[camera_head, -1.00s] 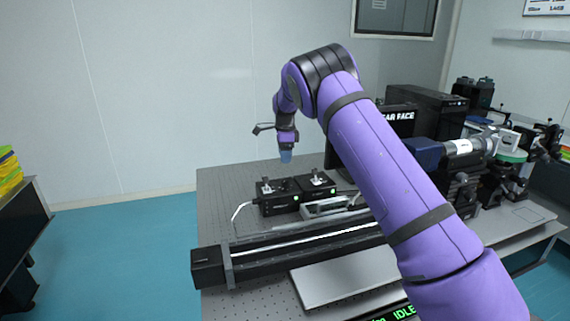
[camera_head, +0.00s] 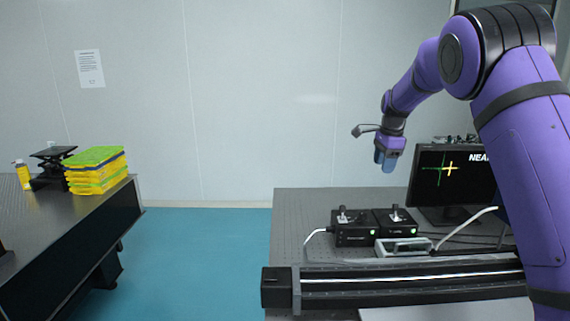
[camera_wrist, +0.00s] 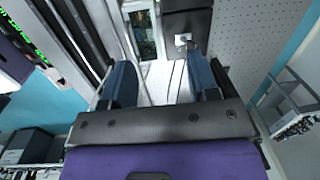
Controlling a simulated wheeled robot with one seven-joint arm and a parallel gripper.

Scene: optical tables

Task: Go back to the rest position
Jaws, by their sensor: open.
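My gripper (camera_head: 386,158) hangs from my purple arm above the optical table (camera_head: 305,222), pointing down. It is in the air, apart from the two black control boxes (camera_head: 354,233) below it. In the wrist view the two blue fingers of my gripper (camera_wrist: 163,85) stand wide apart with nothing held between them. Beneath them show a dark box with a small metal stick and the perforated table top.
A monitor (camera_head: 452,180) stands behind my arm. A long black rail (camera_head: 400,286) runs along the table's front. A second dark table (camera_head: 60,235) at left holds yellow-green stacked items (camera_head: 97,170) and a black stand (camera_head: 53,164). Teal floor lies clear between the tables.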

